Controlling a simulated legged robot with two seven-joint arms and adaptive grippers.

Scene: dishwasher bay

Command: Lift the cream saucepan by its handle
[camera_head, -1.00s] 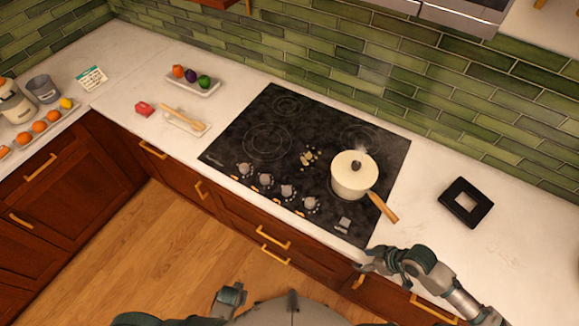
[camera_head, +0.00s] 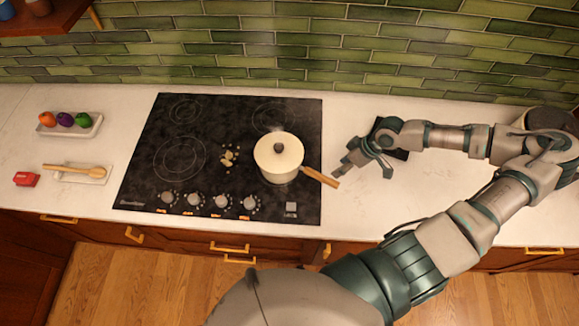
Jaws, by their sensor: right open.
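The cream saucepan (camera_head: 277,168) stands upright on the right front part of the black cooktop (camera_head: 140,172), with its lid on and a dark knob on top. Its wooden handle (camera_head: 321,177) points right and slightly toward me, past the cooktop's edge. My right gripper (camera_head: 346,168) is open and empty, just right of the handle's end, with its fingers pointing left toward it. I cannot tell whether a fingertip touches the handle. My left gripper is out of view.
A black square trivet (camera_head: 400,152) lies partly hidden behind my right gripper. A spoon (camera_head: 85,170) rests at the left. The green tiled wall (camera_head: 300,50) bounds the back.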

